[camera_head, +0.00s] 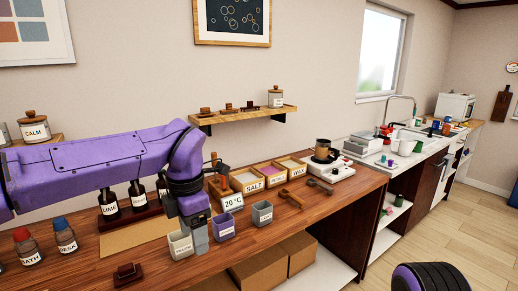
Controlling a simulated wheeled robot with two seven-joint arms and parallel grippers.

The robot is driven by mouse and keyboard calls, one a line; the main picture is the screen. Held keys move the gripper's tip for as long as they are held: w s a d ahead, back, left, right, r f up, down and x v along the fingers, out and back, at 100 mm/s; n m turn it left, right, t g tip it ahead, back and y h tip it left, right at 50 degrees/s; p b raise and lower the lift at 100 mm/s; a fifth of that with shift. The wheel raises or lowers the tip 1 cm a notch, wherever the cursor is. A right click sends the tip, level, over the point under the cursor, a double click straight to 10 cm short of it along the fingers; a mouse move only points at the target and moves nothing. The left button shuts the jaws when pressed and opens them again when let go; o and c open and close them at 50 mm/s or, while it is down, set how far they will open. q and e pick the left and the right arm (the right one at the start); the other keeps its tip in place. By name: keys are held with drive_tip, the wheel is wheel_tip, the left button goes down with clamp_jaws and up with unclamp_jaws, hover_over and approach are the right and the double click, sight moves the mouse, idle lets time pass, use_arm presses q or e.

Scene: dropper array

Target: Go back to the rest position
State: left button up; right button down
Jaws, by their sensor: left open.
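My left arm comes in from the left over the wooden bench, its purple links hiding part of the bench and bottles. My left gripper (197,238) points down among the small labelled cups. It is open, and I see nothing held in it. It is close beside the pale cup (180,245) and left of the purple cup (223,228); whether it touches either cannot be told. A grey cup (262,213) stands further right. My right gripper is not in view; a purple and black part of mine shows at the bottom right.
Labelled bins (249,183), wooden scoops (291,198) and a white burner (328,168) with a pot line the back right. Jars (65,236) and a dark wooden block (127,274) are at the left. A wall shelf (243,115) hangs above. The bench's front edge is close to the cups.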

use_arm(q)
drive_tip(key=w+a+f+m+t+y, duration=0.1)
drive_tip(key=w+a+f+t+y, duration=0.45)
drive_tip(key=a+f, duration=0.35)
drive_tip(key=s+a+f+m+t+b, duration=0.15)
drive_tip(key=f+m, duration=0.25)
drive_tip(key=f, duration=0.5)
drive_tip(key=s+f+m+t, duration=0.15)
drive_tip(key=f+m, duration=0.25)
drive_tip(key=f, duration=0.6)
drive_tip(key=s+a+f+m+g, duration=0.1)
drive_tip(key=s+a+f+m, duration=0.1)
drive_tip(key=s+f, duration=0.4)
drive_tip(key=s+a+f+m+g+h+b, duration=0.1)
drive_tip(key=s+f+m, duration=0.3)
drive_tip(key=s, duration=1.1)
drive_tip(key=s+a+f+m+g+h, duration=0.1)
drive_tip(key=s+a+f+m+g, duration=0.2)
drive_tip(key=s+f, duration=0.6)
drive_tip(key=shift+s+f+m+b, duration=0.3)
drive_tip(key=shift+s+f, duration=0.1)
drive_tip(key=shift+s, duration=0.55)
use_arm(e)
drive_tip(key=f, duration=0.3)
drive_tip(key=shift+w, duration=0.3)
use_arm(q)
drive_tip(key=shift+g, duration=0.25)
